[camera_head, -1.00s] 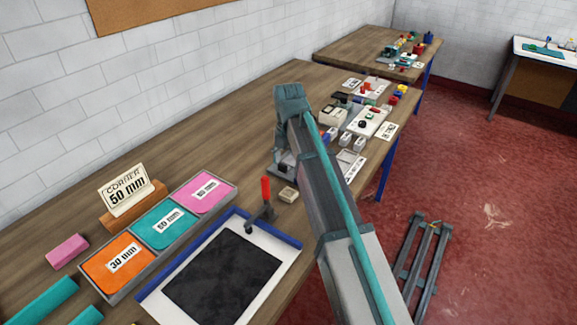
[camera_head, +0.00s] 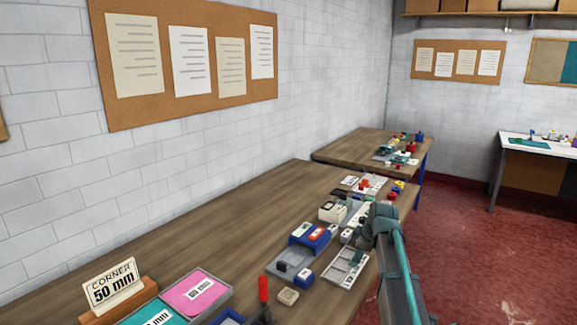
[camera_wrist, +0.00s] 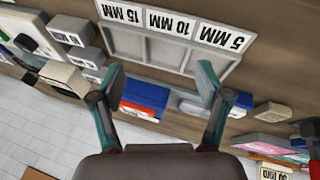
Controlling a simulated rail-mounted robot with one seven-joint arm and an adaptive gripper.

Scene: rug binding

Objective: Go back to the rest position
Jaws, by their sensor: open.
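My arm shows at the lower right of the head view, along the front edge of the long wooden bench (camera_head: 150,262); its end is turned away there. In the wrist view my gripper (camera_wrist: 160,84) is open, with its two fingers spread wide and nothing between them. Beyond the fingertips lies a grey tray (camera_wrist: 125,42) with compartments labelled 15 MM, 10 MM and 5 MM. A blue and red item (camera_wrist: 146,97) shows between the fingers, farther off. The gripper touches nothing that I can see.
A "CORNER 50 mm" sign (camera_head: 113,284) stands at the lower left, beside a tray with a pink pad (camera_head: 197,292). A red-handled clamp (camera_head: 263,290) stands near the front edge. Several small items crowd the bench's far end. The bench along the wall is clear.

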